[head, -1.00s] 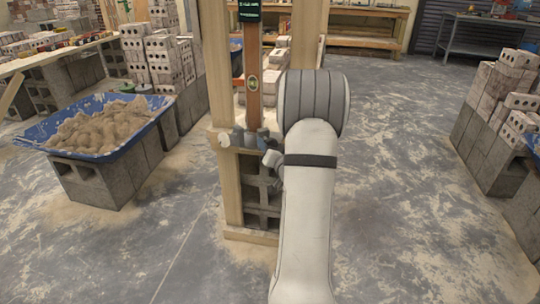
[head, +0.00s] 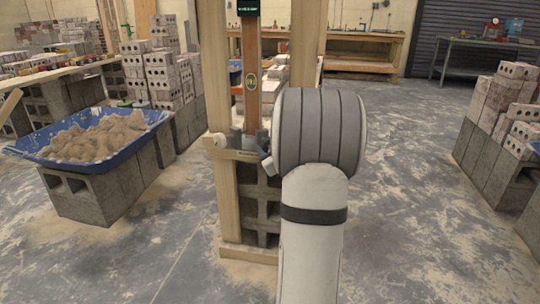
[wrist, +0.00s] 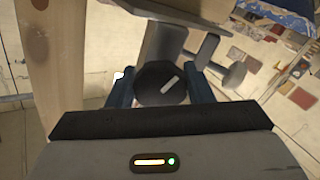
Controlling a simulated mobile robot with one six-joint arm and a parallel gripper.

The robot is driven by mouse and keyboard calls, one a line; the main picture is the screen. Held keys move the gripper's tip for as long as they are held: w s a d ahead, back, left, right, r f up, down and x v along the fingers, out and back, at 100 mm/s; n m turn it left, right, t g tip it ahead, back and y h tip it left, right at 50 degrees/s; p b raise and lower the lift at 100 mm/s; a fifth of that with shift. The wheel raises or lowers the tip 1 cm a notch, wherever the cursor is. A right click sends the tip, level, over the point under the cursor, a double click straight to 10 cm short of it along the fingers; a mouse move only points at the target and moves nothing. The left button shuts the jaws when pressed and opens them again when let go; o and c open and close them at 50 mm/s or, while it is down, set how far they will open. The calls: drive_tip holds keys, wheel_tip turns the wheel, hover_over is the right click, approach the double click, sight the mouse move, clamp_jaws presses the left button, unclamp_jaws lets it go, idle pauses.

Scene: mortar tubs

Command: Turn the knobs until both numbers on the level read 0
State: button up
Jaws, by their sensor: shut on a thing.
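The level is a brown upright bar (head: 252,80) between two wooden posts. Its dark display (head: 249,7) shows small green characters at the top edge of the head view, too small to read. In the wrist view, a round black knob (wrist: 162,84) with a white mark pointing up and right sits between the two blue fingers of my gripper (wrist: 161,90), which is shut on it. A second, grey knob-like part (wrist: 234,75) stands to the right, outside the fingers. In the head view my arm hides most of the gripper and knob.
Wooden posts (head: 218,80) flank the level, with grey blocks (head: 262,205) low between them. A blue tub (head: 45,158) of mortar stands on blocks at left. Brick stacks (head: 490,105) stand at right. The floor (head: 420,230) at front right is clear.

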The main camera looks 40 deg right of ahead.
drive_tip(key=shift+f+n+b, duration=0.15)
drive_tip(key=shift+n+b, duration=0.5)
drive_tip(key=shift+n, duration=0.15)
drive_tip(key=o, duration=1)
drive_tip(key=p+v, duration=0.2)
drive_tip(key=v, duration=0.6)
drive_tip(key=shift+w, duration=0.1)
